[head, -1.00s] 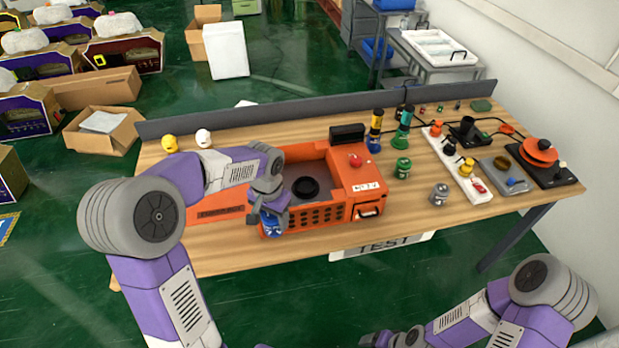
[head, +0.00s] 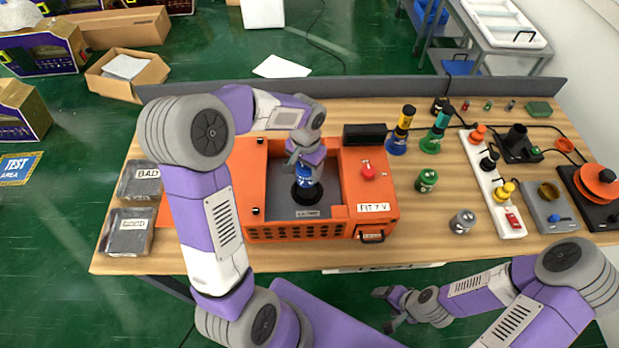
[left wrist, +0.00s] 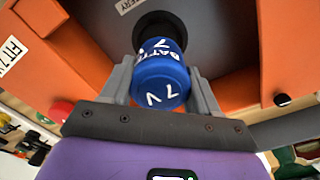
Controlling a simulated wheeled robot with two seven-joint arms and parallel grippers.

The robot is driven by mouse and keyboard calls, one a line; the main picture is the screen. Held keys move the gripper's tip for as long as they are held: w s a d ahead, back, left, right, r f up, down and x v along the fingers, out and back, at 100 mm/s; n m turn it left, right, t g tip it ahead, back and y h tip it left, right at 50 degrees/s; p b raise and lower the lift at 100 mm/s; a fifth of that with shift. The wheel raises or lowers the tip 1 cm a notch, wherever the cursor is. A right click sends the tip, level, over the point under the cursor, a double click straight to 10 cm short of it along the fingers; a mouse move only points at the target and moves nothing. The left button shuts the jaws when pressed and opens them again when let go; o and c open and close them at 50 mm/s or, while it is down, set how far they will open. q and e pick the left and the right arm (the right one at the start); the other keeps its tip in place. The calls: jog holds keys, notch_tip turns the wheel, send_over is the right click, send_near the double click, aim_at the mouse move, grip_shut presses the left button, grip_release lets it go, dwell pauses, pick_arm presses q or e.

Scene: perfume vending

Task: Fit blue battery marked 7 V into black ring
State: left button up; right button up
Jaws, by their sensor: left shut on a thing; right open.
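The blue battery (head: 305,177), with white lettering reading 7 V, is in my left gripper (head: 303,166). The gripper is shut on it, a finger on each side, and the battery looks about upright. The black ring (head: 306,193) lies on the grey floor of the orange machine, directly under the battery. In the left wrist view the battery (left wrist: 161,82) points its far end at the black ring (left wrist: 158,22) and covers part of it. I cannot tell whether the battery's lower end is inside the ring or just above it. My right gripper (head: 388,309) is open and empty, in front of the table.
The orange machine's walls (head: 298,229) surround the ring. A label on it reads FIT 7 V (head: 373,208), near a red button (head: 368,172). A green battery (head: 427,181) and a grey one (head: 462,222) stand to the right. BAD and GOOD trays (head: 130,232) lie left.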

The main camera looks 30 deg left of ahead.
aim_at(306, 181)
pick_arm(q)
notch_tip(306, 181, down, 6)
jog(key=shift+r, duration=0.1)
jog(key=shift+w, duration=0.1)
jog(key=shift+b, duration=0.35)
jog(key=shift+f, duration=0.35)
jog(key=o, duration=1)
jog(key=shift+f, duration=0.1)
jog(key=o, duration=0.5)
jog(key=shift+r, duration=0.2)
